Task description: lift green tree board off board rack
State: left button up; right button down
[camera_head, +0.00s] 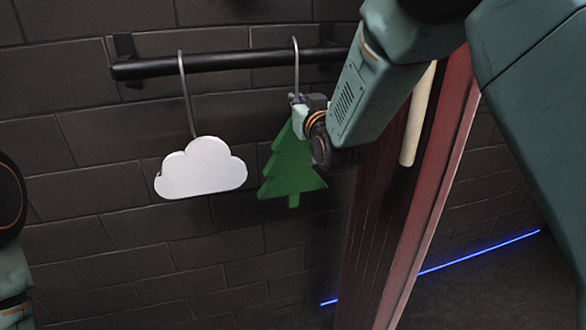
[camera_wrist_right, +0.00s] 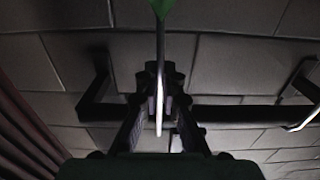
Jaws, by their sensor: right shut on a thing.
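The green tree board (camera_head: 291,170) hangs upright by a grey wire hook (camera_head: 296,68) in the head view. The hook passes over the black bar of the board rack (camera_head: 228,60), its top a little above the bar; I cannot tell if it touches. My right gripper (camera_head: 301,112) is shut on the hook's stem just above the tree. In the right wrist view the stem runs between the fingers (camera_wrist_right: 160,98), and a green tip of the tree (camera_wrist_right: 161,7) shows at the top edge. My left gripper is out of view.
A white cloud board (camera_head: 201,168) hangs from the same bar, left of the tree, with a gap between them. A dark brick wall (camera_head: 90,235) stands close behind. A reddish door-like panel (camera_head: 400,235) with a pale handle (camera_head: 417,115) stands right of the tree.

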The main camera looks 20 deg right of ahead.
jog(key=shift+r+p, duration=1.25)
jog(key=shift+r, duration=0.8)
jog(key=shift+s, duration=0.1)
send_near(297, 82)
jog(key=s, duration=0.4)
jog(key=shift+s+d+f, duration=0.1)
jog(key=shift+s, duration=0.25)
dwell(0.6)
dwell(0.3)
